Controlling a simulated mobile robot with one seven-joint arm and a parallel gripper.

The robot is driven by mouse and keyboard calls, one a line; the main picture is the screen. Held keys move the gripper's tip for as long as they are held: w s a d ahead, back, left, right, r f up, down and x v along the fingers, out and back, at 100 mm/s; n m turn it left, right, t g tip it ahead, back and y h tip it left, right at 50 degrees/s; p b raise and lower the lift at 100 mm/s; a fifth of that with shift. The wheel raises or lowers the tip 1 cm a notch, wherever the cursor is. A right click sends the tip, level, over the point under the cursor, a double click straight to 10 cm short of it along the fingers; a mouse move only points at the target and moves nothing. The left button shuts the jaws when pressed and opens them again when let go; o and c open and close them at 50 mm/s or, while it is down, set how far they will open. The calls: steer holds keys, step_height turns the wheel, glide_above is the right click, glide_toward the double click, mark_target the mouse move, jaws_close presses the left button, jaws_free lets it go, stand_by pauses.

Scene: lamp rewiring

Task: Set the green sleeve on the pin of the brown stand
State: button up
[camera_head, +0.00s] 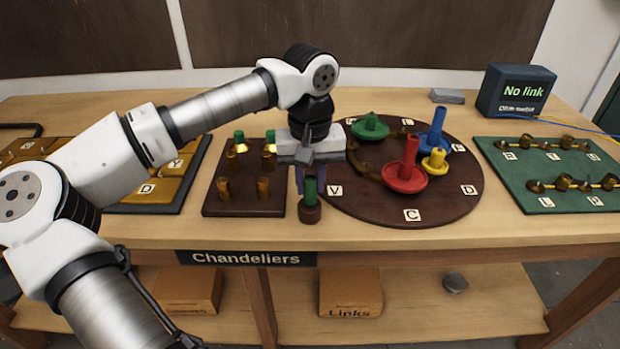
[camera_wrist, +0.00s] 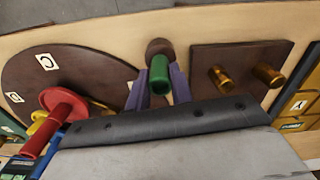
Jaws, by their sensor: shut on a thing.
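The green sleeve (camera_head: 309,190) is upright between the purple fingers of my gripper (camera_head: 307,180), which is shut on it. The brown stand (camera_head: 310,214) is a small round block at the front of the table, between the two dark boards. The sleeve's lower end meets the top of the stand in the head view, and the pin is hidden. In the wrist view the green sleeve (camera_wrist: 159,78) lies in line with the brown stand (camera_wrist: 159,47), between the fingertips (camera_wrist: 161,85). I cannot tell whether the sleeve is fully seated.
A round dark board (camera_head: 440,208) on the right bears green, red, blue and yellow stands. A dark rectangular board (camera_head: 243,205) on the left bears brass pegs, two with green tops. A green board (camera_head: 510,175) lies far right. A "No link" box (camera_head: 517,92) stands behind.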

mark_target(310, 178)
steer(key=shift+f+b, duration=0.35)
steer(key=shift+f, duration=0.15)
steer(key=o, duration=1)
steer(key=shift+r, duration=0.1)
step_height(310, 178, up, 14)
steer(key=shift+f+b, duration=0.1)
steer(key=shift+b, duration=0.25)
